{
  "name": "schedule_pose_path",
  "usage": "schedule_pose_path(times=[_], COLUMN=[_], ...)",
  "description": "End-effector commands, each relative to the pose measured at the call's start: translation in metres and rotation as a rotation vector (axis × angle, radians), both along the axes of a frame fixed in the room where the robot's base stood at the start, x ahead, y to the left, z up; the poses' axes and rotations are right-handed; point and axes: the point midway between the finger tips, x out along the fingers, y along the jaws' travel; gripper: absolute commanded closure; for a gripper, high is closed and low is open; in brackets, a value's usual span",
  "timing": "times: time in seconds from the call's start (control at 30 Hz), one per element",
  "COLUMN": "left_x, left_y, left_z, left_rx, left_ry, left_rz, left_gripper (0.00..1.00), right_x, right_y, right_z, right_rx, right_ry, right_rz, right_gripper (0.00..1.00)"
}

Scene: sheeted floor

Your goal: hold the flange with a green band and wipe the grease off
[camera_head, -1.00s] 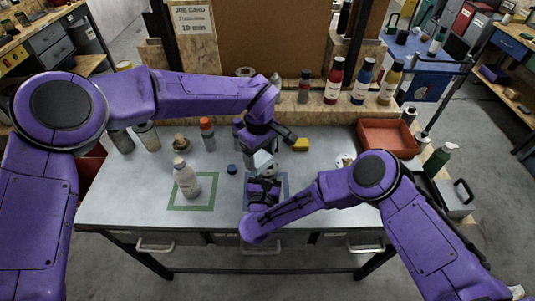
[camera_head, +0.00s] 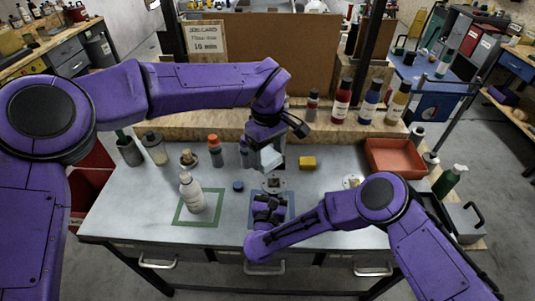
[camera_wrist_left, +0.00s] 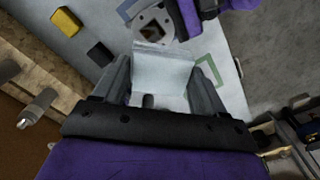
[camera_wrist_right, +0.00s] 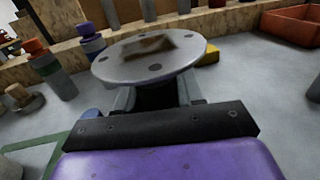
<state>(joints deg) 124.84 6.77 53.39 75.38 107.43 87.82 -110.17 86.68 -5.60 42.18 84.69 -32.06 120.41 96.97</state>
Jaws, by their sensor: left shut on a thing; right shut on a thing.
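The flange (camera_wrist_right: 150,58) is a grey disc with bolt holes and a brown grease patch on its top face. My right gripper (camera_wrist_right: 155,95) is shut on its neck, below the disc; no green band can be made out there. In the head view the flange (camera_head: 274,185) sits above my right gripper (camera_head: 268,203), over the blue-outlined square. My left gripper (camera_head: 267,147) is shut on a pale cloth (camera_head: 271,158), held behind and above the flange. In the left wrist view the cloth (camera_wrist_left: 162,72) hangs between the fingers, apart from the flange (camera_wrist_left: 152,24).
A white bottle (camera_head: 191,193) stands in a green-outlined square. A blue cap (camera_head: 238,186) and a yellow block (camera_head: 307,163) lie near the flange. A red tray (camera_head: 394,158) is at the right. Several bottles line the back ledge (camera_head: 330,130).

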Motion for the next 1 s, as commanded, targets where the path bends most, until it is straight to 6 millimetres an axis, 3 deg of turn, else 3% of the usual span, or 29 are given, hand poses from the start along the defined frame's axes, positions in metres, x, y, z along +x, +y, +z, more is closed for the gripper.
schedule_pose_path(times=[0.63,1.0], left_x=[0.0,-0.001], left_y=[0.0,0.0], left_z=[-0.004,-0.031], left_rx=[0.0,0.001], left_ry=[0.0,0.001], left_rz=[0.001,0.0], left_gripper=[0.57,0.57], right_x=[0.0,0.0], right_y=[0.0,0.0], right_z=[0.0,0.0], right_rx=[0.0,0.0], right_ry=[0.0,0.0], right_rz=[0.0,0.0], right_gripper=[1.0,1.0])
